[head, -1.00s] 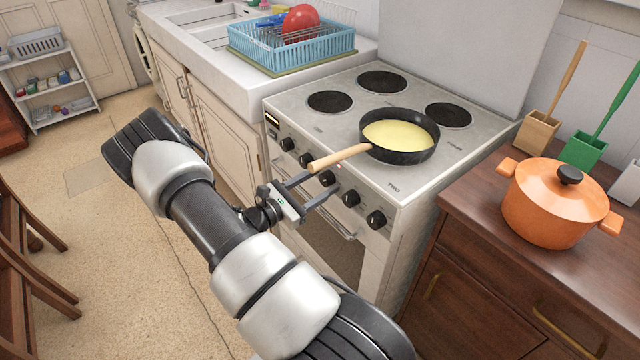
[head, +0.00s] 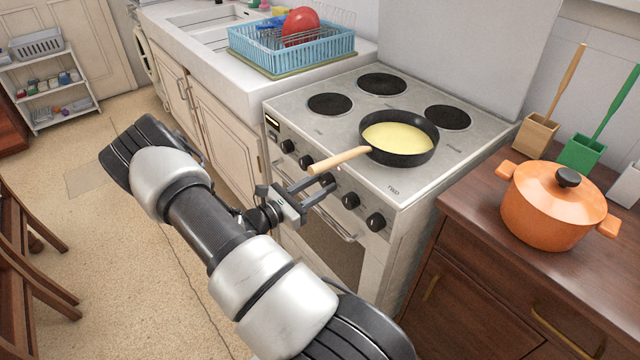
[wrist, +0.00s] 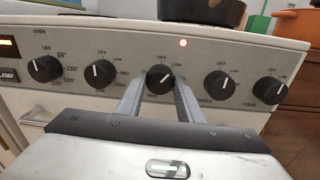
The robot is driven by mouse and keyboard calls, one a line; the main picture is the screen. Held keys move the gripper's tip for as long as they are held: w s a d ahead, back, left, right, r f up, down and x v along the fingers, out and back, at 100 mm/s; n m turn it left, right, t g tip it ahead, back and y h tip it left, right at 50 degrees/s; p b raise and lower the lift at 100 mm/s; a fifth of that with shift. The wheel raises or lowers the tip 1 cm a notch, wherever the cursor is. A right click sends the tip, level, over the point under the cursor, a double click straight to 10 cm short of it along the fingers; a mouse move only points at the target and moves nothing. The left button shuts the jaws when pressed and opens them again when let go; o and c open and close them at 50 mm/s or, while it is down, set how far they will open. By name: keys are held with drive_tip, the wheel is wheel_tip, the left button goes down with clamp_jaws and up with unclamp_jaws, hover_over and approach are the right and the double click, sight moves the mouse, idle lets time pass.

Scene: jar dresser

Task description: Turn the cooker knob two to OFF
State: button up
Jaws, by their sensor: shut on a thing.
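The cooker (head: 290,105) stands ahead of me with a row of black knobs on its front panel. In the wrist view the middle knob (wrist: 160,80) sits between the two fingers of my gripper (wrist: 161,88), which is shut on it. Its white pointer leans up and a little right of the OFF mark above it. In the head view my gripper (head: 323,188) is at the panel, below the pan handle, and partly covers the knobs.
An orange pot (head: 545,215) stands on the right counter. Other knobs flank the fingers closely.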

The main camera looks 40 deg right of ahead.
drive_tip(key=n+p, duration=0.1)
drive_tip(key=n, duration=0.3)
drive_tip(key=shift+r+p, duration=0.1)
drive_tip(key=shift+p, duration=0.2)
drive_tip(key=shift+n+p, duration=0.5)
drive_tip(key=shift+n, duration=1)
drive_tip(key=o, duration=1.1)
drive_tip(key=shift+c, duration=0.2)
drive_tip(key=w+a, duration=0.1)
drive_tip(key=a, duration=1.6)
drive_tip(key=shift+w+a+r+p, duration=0.2)
drive_tip(key=shift+p, duration=0.25)
